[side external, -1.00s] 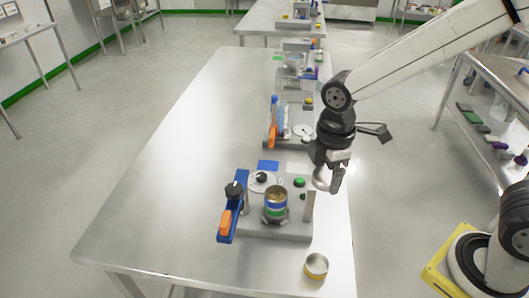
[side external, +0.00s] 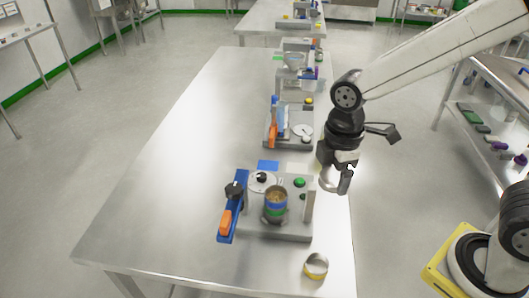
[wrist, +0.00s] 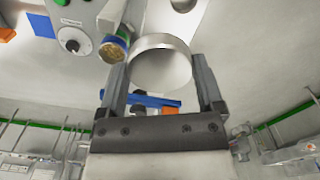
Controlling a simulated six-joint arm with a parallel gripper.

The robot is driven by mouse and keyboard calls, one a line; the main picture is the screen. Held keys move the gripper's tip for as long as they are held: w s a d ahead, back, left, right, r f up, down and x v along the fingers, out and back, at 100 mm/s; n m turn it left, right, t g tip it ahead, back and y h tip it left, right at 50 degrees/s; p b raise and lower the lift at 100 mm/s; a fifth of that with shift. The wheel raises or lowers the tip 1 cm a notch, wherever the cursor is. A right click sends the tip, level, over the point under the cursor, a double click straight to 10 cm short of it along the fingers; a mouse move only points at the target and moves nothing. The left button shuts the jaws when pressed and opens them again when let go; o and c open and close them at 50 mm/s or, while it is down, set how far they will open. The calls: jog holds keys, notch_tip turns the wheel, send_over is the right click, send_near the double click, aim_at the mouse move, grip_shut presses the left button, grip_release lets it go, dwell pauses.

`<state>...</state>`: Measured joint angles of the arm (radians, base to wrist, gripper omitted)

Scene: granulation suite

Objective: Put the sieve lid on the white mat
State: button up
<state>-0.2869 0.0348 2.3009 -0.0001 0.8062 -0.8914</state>
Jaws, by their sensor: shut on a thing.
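My gripper (side external: 343,185) is shut on the sieve lid (side external: 327,183), a round silvery disc with a raised rim. It is held in the air off the right edge of the bench, beside the nearest station. In the wrist view the lid (wrist: 160,68) sits between the two fingers (wrist: 160,92), its round rim towards the top of the picture. The white mat (side external: 297,168) is a pale patch on the bench behind the nearest station, right of a blue mat (side external: 268,165). The lid is apart from the mat.
The nearest station (side external: 275,235) has a pot (side external: 275,202) with tan contents, a green button (side external: 299,182) and a blue-and-orange lever (side external: 230,215). A yellow-and-silver ring (side external: 316,266) stands near the bench's front right. More stations line the bench behind. The bench's left side is clear.

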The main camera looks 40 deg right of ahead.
jog(key=w+d+f, duration=1.1)
jog(key=w+d, duration=0.1)
jog(key=d, duration=0.3)
jog(key=shift+f, duration=0.25)
jog(key=shift+w, duration=0.15)
jog(key=w+f, duration=0.2)
jog(key=w, duration=0.2)
jog(key=w+d+f, duration=0.1)
jog(key=w+f, duration=0.2)
jog(key=w, duration=0.1)
jog(key=w+f, duration=0.3)
jog(key=w, duration=0.1)
jog(key=shift+w+d+f, duration=0.1)
jog(key=shift+d+f, duration=0.05)
jog(key=shift+w+f, duration=0.5)
jog(key=shift+f, duration=0.1)
